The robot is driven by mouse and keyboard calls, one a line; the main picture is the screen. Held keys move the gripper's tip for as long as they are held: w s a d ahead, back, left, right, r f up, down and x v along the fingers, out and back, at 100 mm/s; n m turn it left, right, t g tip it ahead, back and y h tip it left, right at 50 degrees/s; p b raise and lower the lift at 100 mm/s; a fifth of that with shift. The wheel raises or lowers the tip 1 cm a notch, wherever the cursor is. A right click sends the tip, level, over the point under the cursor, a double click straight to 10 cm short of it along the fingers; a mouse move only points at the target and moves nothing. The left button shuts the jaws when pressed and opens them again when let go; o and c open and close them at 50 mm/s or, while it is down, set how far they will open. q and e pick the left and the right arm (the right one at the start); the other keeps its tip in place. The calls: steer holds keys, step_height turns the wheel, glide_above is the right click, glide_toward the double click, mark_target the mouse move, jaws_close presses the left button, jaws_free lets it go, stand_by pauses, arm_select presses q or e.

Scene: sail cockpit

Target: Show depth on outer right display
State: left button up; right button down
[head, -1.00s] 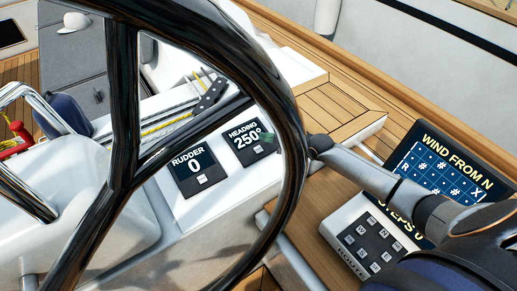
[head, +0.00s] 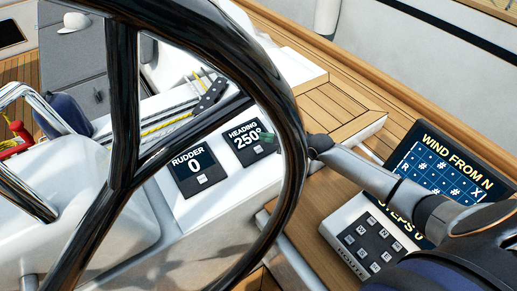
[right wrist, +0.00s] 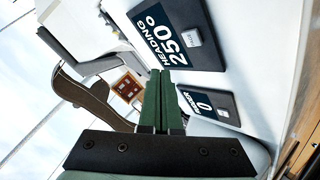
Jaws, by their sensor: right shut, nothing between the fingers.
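The right display (head: 246,137) reads HEADING 250° on a dark screen set in the white console. It also shows in the right wrist view (right wrist: 163,25), with a small light button (right wrist: 192,37). The display left of it (head: 189,170) reads RUDDER 0 and has a light button (head: 202,179). Contact cannot be told.
The black steering wheel (head: 122,100) crosses the head view in front of the displays, its rim close to my right arm. At right stand a screen (head: 440,165) reading WIND FROM N and a keypad (head: 372,248). Wooden decking (head: 335,105) lies behind.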

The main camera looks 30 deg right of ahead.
stand_by(0.4)
steer(key=r+n, duration=0.1)
steer(key=n, duration=0.4)
steer(key=r+n, duration=0.1)
steer(key=n, duration=0.5)
steer(key=s+r+n+h, duration=0.1)
steer(key=n, duration=0.4)
steer(key=shift+a+r+n, duration=0.25)
steer(key=shift+r+n, duration=0.15)
steer(key=shift+f, duration=0.15)
